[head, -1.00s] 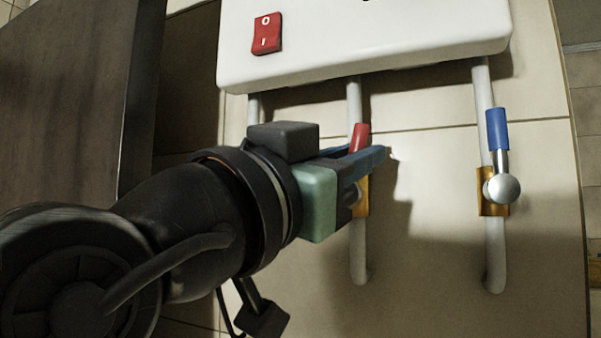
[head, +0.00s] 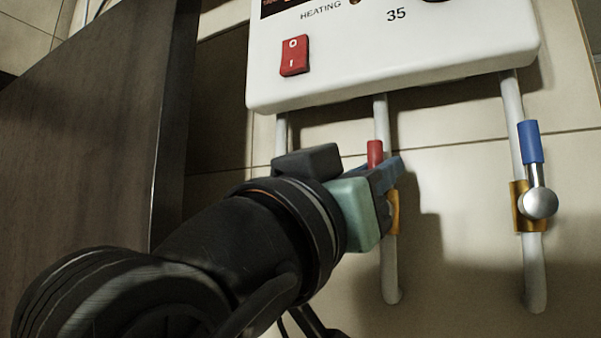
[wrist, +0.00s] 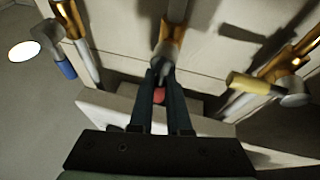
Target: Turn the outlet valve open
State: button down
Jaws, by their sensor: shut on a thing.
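The red-handled valve (head: 375,152) sits on the middle pipe below the white heater box. Its handle points up, roughly along the pipe, and its brass body is partly hidden by my gripper. My gripper (head: 392,172) comes in from the left with its blue fingers at this valve. In the wrist view my gripper (wrist: 163,78) is shut, with the red handle (wrist: 158,95) between the fingers. The blue-handled valve (head: 531,142) is on the right pipe, handle up along the pipe. A yellow-handled valve (wrist: 248,83) shows in the wrist view. No label marks the outlet valve.
The white heater box (head: 420,60), with a red switch (head: 294,55), hangs just above the valves. A dark panel (head: 100,130) stands at the left. The tiled wall (head: 460,270) lies close behind the pipes. There is free room between the middle and right pipes.

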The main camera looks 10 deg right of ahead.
jog(key=c, duration=0.9)
grip_release()
jog(key=shift+f, duration=0.1)
jog(key=shift+b+v, duration=2.8)
jog(key=shift+v, duration=3.65)
